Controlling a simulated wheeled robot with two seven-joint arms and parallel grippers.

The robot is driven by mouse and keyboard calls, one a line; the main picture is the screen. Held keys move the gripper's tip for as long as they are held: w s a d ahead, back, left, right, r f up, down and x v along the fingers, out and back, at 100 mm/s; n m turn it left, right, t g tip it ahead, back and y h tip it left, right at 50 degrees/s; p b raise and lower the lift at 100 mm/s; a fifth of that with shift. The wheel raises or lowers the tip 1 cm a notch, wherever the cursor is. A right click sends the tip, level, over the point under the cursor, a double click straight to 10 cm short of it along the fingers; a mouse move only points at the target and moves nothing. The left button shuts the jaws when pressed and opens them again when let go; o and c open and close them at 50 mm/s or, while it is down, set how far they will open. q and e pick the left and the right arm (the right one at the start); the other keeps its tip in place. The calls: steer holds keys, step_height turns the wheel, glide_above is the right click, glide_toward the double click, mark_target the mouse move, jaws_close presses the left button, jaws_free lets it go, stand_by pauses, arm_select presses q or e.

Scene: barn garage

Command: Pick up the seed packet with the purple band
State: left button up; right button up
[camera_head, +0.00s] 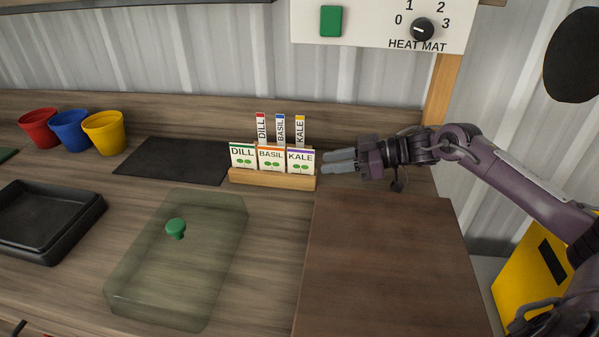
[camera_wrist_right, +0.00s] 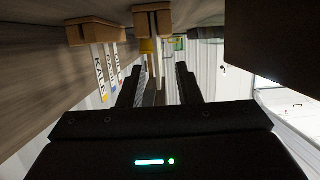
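The seed packet with the purple band (camera_head: 301,161), labelled KALE, stands upright at the right end of a low wooden rack (camera_head: 270,180). The BASIL packet (camera_head: 271,158) with an orange band and the DILL packet (camera_head: 243,155) with a green band stand left of it. My right gripper (camera_head: 326,161) is just right of the KALE packet, fingers pointing left at it. It is open and empty, with a clear gap between the fingers in the right wrist view (camera_wrist_right: 160,88). That view shows the rack end (camera_wrist_right: 151,20) upside down beyond the fingers. My left gripper is not visible.
Plant labels (camera_head: 280,130) stand behind the packets. A dark mat (camera_head: 175,160) lies left of the rack. A clear green-knobbed cover (camera_head: 165,275) and a brown board (camera_head: 390,265) lie in front. Coloured pots (camera_head: 105,132) and a black tray (camera_head: 45,250) are left.

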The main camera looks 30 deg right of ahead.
mark_target(301, 163)
steer(key=shift+w+a+f, duration=0.15)
steer(key=shift+w+f, duration=0.05)
steer(key=shift+w, duration=0.1)
steer(key=shift+x, duration=1.1)
steer(key=x, duration=0.2)
steer(key=r+p+x, duration=0.1)
steer(key=x, duration=0.2)
steer(key=shift+w+a, duration=0.1)
steer(key=shift+w, duration=0.05)
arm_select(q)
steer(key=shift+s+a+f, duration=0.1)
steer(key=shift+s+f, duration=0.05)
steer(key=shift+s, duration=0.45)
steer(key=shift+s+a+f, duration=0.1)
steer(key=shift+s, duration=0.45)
arm_select(e)
steer(key=shift+c, duration=0.4)
jaws_close()
